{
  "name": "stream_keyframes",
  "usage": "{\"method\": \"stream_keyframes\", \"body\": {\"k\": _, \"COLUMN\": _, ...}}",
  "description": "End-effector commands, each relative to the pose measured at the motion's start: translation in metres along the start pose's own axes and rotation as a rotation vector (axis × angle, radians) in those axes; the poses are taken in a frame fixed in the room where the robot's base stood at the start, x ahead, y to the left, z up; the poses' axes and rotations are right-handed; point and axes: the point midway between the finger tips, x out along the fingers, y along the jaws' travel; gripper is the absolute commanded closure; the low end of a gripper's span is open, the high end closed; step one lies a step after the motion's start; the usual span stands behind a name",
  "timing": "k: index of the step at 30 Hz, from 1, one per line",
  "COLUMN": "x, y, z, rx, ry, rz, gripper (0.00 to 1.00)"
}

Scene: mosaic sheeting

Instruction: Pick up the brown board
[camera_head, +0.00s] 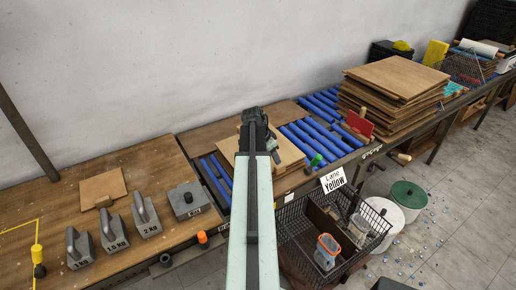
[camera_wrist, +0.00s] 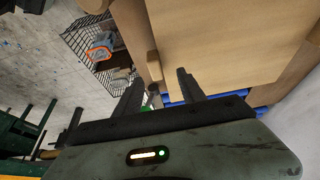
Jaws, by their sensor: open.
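A brown board (camera_head: 288,152) lies on blue rollers, partly hidden behind my arm in the head view. In the wrist view the brown board (camera_wrist: 215,40) fills the upper middle, with a small wooden block (camera_wrist: 154,66) at its left edge. My gripper (camera_wrist: 158,84) is open and empty, its two dark fingers pointing toward that block. The block appears just beyond the fingertips, between them; contact cannot be told. In the head view my gripper (camera_head: 256,118) is over the board's left part. Another small brown board (camera_head: 103,186) lies on the wooden table at left.
Several weights, one marked 2 KG (camera_head: 145,215), stand on the left table. A tall stack of brown boards (camera_head: 395,80) and a red piece (camera_head: 357,124) are at right.

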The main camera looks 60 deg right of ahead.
Motion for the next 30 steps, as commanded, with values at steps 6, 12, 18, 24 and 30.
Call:
{"method": "stream_keyframes", "body": {"k": 6, "x": 0.03, "y": 0.006, "z": -0.005, "rx": 0.012, "ry": -0.001, "rz": 0.006, "gripper": 0.53}}
{"method": "stream_keyframes", "body": {"k": 12, "x": 0.035, "y": 0.009, "z": -0.01, "rx": 0.016, "ry": -0.002, "rz": 0.008, "gripper": 0.53}}
{"method": "stream_keyframes", "body": {"k": 18, "x": 0.069, "y": 0.014, "z": -0.011, "rx": 0.018, "ry": -0.002, "rz": 0.009, "gripper": 0.53}}
{"method": "stream_keyframes", "body": {"k": 24, "x": 0.086, "y": 0.014, "z": -0.013, "rx": 0.017, "ry": -0.002, "rz": 0.008, "gripper": 0.53}}
{"method": "stream_keyframes", "body": {"k": 30, "x": 0.083, "y": 0.015, "z": -0.014, "rx": 0.017, "ry": -0.002, "rz": 0.009, "gripper": 0.64}}
